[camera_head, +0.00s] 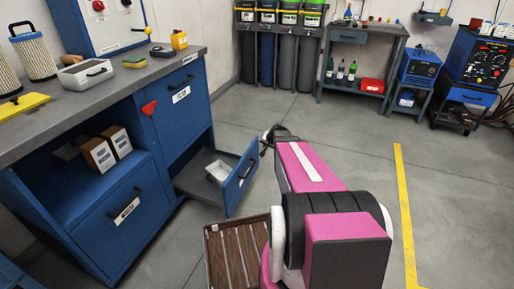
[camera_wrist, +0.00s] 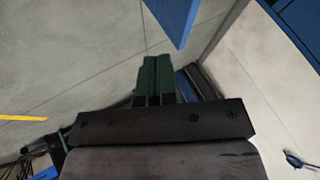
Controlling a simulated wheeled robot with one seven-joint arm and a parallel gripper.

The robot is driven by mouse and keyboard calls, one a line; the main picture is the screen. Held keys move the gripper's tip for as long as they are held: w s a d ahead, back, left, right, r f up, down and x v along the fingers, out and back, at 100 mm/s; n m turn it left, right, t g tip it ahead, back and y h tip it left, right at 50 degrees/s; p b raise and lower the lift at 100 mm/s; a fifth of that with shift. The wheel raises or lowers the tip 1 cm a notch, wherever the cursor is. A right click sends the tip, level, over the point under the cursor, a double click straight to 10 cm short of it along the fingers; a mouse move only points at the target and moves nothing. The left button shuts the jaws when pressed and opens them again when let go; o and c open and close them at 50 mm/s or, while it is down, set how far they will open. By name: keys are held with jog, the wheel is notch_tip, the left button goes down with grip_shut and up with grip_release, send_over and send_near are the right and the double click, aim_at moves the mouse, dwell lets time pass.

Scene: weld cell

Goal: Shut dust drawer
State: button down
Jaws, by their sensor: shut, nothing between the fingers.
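The dust drawer (camera_head: 240,180) is pulled out from the blue bench cabinet, low on its right side. Its blue front carries a dark handle and a white label, and a white box (camera_head: 219,170) sits inside. My gripper (camera_head: 268,137) is at the far end of my pink arm, just right of the drawer front's upper far corner. I cannot tell whether it touches the front. In the wrist view my gripper's dark green fingers (camera_wrist: 157,80) are closed together with nothing between them. A blue panel edge (camera_wrist: 175,15) shows just beyond them.
A brown slatted platform (camera_head: 228,262) lies on the floor by my arm. Grey bins (camera_head: 287,60) line the back wall. Floor toward the yellow line (camera_head: 404,200) is clear.

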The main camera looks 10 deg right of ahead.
send_near(252, 150)
notch_tip(252, 150, down, 5)
jog(key=d, duration=0.2)
jog(key=shift+w+a+r, duration=0.2)
jog(key=shift+w+a, duration=0.5)
jog(key=shift+a, duration=0.1)
jog(key=shift+w+a+r, duration=0.25)
jog(key=shift+w+a, duration=0.4)
jog(key=shift+a, duration=0.1)
jog(key=shift+w+a, duration=0.1)
jog(key=w+a, duration=0.9)
jog(key=a, duration=0.3)
jog(key=w+a, duration=0.9)
jog(key=a, duration=0.4)
